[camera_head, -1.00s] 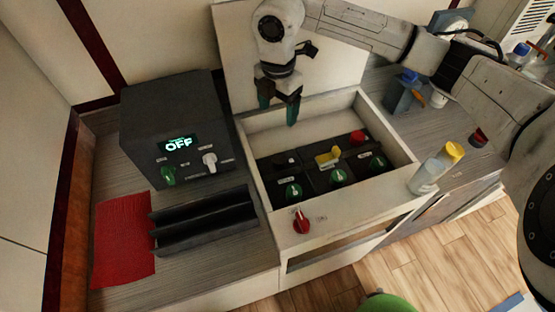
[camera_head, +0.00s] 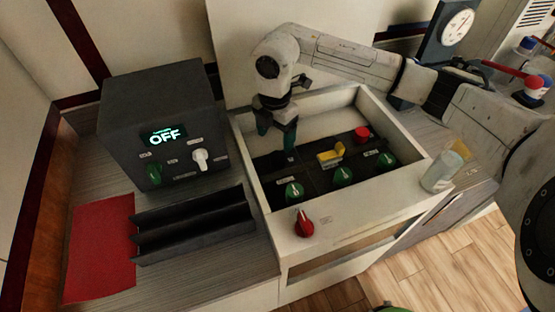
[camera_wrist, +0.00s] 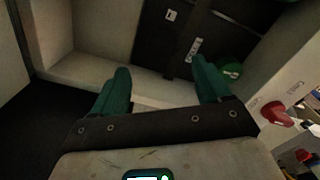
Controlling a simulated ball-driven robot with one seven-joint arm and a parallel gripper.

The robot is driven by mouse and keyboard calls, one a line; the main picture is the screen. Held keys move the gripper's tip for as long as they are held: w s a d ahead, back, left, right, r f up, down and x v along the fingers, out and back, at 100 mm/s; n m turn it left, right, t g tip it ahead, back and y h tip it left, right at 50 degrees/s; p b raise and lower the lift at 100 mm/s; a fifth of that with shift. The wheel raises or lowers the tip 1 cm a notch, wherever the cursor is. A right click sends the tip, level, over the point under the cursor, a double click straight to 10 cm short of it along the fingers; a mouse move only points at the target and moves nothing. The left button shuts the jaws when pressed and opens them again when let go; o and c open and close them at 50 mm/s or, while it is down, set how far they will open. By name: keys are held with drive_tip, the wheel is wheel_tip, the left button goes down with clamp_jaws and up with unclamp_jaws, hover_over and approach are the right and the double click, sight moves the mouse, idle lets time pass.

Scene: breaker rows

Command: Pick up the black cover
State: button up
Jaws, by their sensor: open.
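My gripper (camera_head: 277,141) is open, pointing down inside the left part of the white-walled box, above its dark panel (camera_head: 312,172). In the wrist view, its two teal fingers (camera_wrist: 161,72) are spread with nothing between them. The black cover cannot be told apart from the dark panel; the left part of the panel, beneath the gripper, is partly hidden by the fingers. The wrist view shows the dark panel (camera_wrist: 160,42) ahead of the fingers, with white labels and a green knob (camera_wrist: 230,67) by the right finger.
The box has a white rim (camera_head: 385,205) around it. A yellow piece (camera_head: 331,156), red button (camera_head: 362,133) and several green knobs stand on the panel. A red knob (camera_head: 303,225) is on the front. Left are a dark OFF box (camera_head: 160,110), black rack (camera_head: 195,228) and red cloth (camera_head: 100,245).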

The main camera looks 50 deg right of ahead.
sight(279, 155)
wheel_tip(279, 155, down, 2)
drive_tip(key=shift+f, duration=0.2)
drive_tip(key=f, duration=0.1)
drive_tip(key=f+p, duration=0.1)
drive_tip(key=d+f, duration=0.1)
drive_tip(key=f, duration=0.1)
drive_tip(key=shift+s, duration=0.3)
drive_tip(key=shift+f, duration=0.55)
drive_tip(key=shift+c, duration=0.4)
drive_tip(key=c, duration=1)
